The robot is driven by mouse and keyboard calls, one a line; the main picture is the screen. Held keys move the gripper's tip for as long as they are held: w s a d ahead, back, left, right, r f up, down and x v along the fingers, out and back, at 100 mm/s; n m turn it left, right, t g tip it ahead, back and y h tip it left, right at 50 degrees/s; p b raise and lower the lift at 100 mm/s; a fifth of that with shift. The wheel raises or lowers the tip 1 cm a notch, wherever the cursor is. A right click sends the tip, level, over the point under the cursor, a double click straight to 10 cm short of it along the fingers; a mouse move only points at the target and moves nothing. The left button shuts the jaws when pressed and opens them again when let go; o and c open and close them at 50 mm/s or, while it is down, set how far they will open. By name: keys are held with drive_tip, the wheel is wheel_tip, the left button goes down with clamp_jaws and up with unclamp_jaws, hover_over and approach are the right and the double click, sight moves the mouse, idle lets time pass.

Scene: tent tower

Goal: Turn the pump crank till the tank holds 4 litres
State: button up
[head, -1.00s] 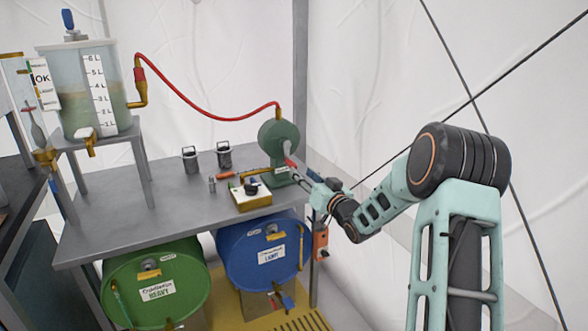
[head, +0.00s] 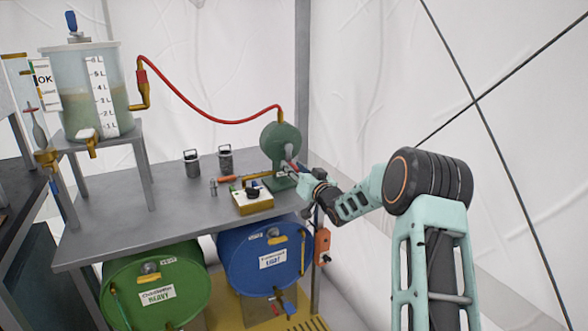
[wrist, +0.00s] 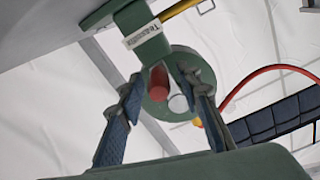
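The green pump (head: 281,140) stands at the right end of the grey bench. Its crank has a red handle (head: 290,166), which also shows in the wrist view (wrist: 159,78). My gripper (wrist: 158,84) is open, with one finger on each side of the red handle in that view. I see gaps between the fingers and the handle; depth is hard to tell. In the head view my gripper (head: 291,172) is at the pump's right side. The clear tank (head: 70,105) stands at the left with a litre scale (head: 99,95). Its greenish liquid seems near the 3 to 4 marks; the exact level is unclear.
A red hose (head: 205,118) joins pump and tank. The bench (head: 120,222) carries two small metal canisters (head: 192,164) and a yellow box with a black knob (head: 252,200). Green (head: 157,285) and blue (head: 262,258) drums lie below. An orange box (head: 322,243) hangs at the bench's right.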

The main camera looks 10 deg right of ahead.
clamp_jaws()
drive_tip(key=shift+a+m, duration=0.1)
drive_tip(key=shift+m, duration=0.2)
